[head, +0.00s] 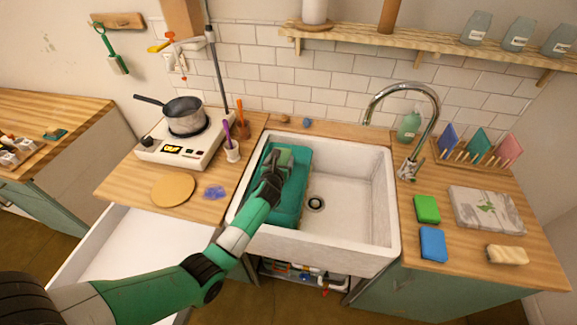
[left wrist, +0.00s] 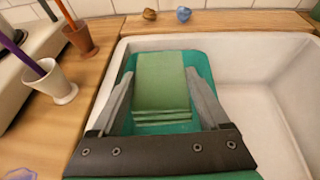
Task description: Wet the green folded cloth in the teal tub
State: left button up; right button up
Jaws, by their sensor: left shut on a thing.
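The green folded cloth (left wrist: 162,82) is between the two fingers of my left gripper (left wrist: 162,105), which is shut on it. In the head view the cloth (head: 284,157) shows just beyond my left gripper (head: 275,170). The teal tub (head: 297,205) stands in the left part of the white sink, and the cloth is over or inside it. I cannot tell how deep the cloth is or whether it touches water. The tub's teal rim (left wrist: 203,62) shows around the cloth in the left wrist view. My right gripper is not in view.
The white sink (head: 350,190) is empty on its right side, with a drain (head: 315,204). The faucet (head: 432,115) arches at its back right. Left of the sink stand a white cup (head: 232,151) and a hot plate with a pot (head: 185,117). Sponges (head: 427,209) lie on the right counter.

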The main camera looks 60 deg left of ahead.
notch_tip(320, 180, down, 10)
jog(key=b, duration=0.9)
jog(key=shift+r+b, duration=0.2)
jog(key=shift+b, duration=0.1)
